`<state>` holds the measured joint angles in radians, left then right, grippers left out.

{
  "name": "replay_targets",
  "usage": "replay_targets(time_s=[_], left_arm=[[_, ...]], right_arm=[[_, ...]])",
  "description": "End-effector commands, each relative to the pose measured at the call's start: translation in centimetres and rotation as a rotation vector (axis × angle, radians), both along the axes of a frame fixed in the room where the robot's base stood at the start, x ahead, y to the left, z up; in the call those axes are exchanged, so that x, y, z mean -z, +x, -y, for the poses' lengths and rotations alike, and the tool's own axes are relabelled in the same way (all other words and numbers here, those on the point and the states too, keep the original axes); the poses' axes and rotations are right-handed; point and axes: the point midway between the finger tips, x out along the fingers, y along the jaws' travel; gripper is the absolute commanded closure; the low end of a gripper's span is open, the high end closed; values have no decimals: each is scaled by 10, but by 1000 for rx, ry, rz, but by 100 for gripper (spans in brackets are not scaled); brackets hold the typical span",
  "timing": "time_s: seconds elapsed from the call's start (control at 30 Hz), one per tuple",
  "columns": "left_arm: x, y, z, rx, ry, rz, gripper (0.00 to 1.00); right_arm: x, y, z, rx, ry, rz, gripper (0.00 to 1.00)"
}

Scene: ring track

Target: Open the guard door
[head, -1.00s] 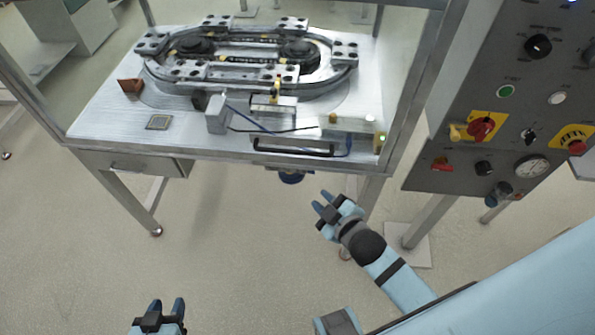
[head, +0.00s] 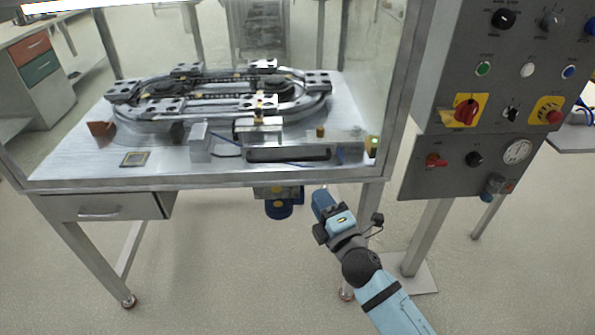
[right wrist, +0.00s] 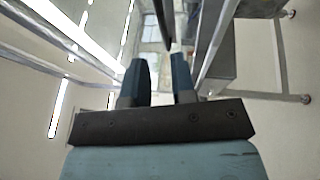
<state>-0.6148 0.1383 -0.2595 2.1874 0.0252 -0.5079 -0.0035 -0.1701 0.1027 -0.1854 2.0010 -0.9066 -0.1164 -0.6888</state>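The guard door is the clear front panel of the metal-framed cell, and its bottom rail (head: 215,181) lies low along the table's front edge; it looks closed. Its black bar handle (head: 289,155) runs level across the lower right of the panel. My right gripper (head: 322,197) is below and a little right of the handle, apart from it, pointing up. In the right wrist view its two blue fingers (right wrist: 160,76) stand apart with nothing gripped. A dark bar (right wrist: 163,24) shows beyond the fingertips; I cannot tell if it is the handle. My left gripper is out of view.
An oval ring track (head: 225,95) stands on the table behind the panel. A grey control panel (head: 475,140) with knobs and a gauge is to the right. A drawer (head: 105,207) and a blue-capped unit (head: 279,205) sit under the table edge. The floor in front is clear.

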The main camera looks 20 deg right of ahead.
Motion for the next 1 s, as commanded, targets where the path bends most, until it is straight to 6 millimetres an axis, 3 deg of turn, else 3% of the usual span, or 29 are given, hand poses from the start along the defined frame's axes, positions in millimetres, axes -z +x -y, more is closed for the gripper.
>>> replay_targets(time_s=[0.17, 0.6, 0.8, 1.0], left_arm=[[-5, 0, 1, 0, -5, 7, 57], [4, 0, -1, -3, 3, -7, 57], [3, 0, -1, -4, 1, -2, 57], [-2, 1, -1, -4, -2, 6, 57]], right_arm=[[-6, 22, -2, 0, -1, 3, 76], [-21, 109, -13, 1, -1, 1, 76], [-24, 128, -15, 1, 1, -1, 76], [-24, 133, -16, 0, 2, -1, 76]])
